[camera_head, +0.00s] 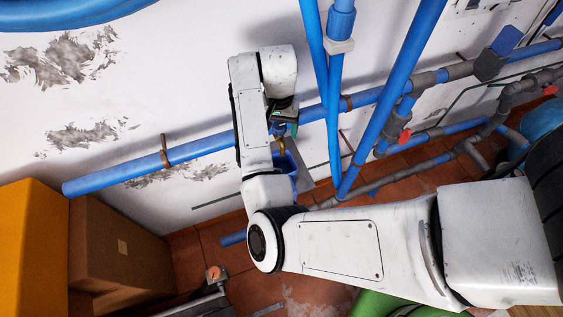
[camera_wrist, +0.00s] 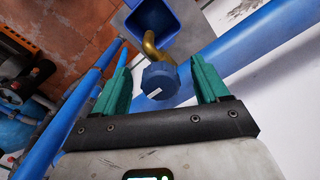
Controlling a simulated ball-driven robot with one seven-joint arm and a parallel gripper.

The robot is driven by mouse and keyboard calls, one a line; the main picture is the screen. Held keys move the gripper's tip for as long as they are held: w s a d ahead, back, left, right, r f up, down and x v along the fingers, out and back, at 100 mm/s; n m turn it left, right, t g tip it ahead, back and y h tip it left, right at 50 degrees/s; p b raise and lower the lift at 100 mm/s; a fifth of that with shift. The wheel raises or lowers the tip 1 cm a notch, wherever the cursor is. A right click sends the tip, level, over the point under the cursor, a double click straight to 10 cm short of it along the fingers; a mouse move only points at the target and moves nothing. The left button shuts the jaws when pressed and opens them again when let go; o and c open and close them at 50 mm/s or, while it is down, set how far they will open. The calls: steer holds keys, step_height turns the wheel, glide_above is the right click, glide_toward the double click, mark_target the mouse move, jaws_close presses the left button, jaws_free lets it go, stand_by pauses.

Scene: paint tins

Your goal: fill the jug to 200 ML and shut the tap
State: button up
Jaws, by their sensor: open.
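In the wrist view a blue tap knob (camera_wrist: 160,80) with a white mark sits on a curved brass tap (camera_wrist: 152,43). My gripper (camera_wrist: 160,64) is open, with its teal fingers on either side of the knob and apart from it. A square blue jug (camera_wrist: 165,22) stands beyond the spout, partly cut off by the picture's top edge. No water level or scale can be read. In the head view the brass tap (camera_head: 281,144) and jug (camera_head: 291,161) show small beside my gripper (camera_head: 284,124), partly hidden by my arm.
A thick blue pipe (camera_head: 195,150) runs along the white wall, and other blue pipes (camera_head: 385,95) cross it on the right. Cardboard boxes (camera_head: 115,250) stand at the left. A grey plate (camera_wrist: 120,18) lies by the jug. Terracotta tiles (camera_head: 205,248) cover the floor.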

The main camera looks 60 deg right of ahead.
step_height(320, 180, up, 7)
steer(key=p, duration=0.7)
steer(key=shift+r, duration=0.1)
stand_by(0.5)
steer(key=s+d+f+n+h+b, duration=0.2)
steer(key=s+d+n+h, duration=0.1)
steer(key=s+n, duration=0.3)
steer(key=s+a+f+n+y+b, duration=0.1)
steer(key=s+a+f+n, duration=0.2)
steer(key=s+a, duration=0.4)
steer(key=s+a+f+n+t+y+b, duration=0.1)
steer(key=s+a+f+n, duration=0.2)
steer(key=s+a, duration=0.4)
steer(key=shift+a+f+y, duration=0.4)
steer(key=shift+a+f, duration=0.05)
steer(key=shift+a, duration=0.55)
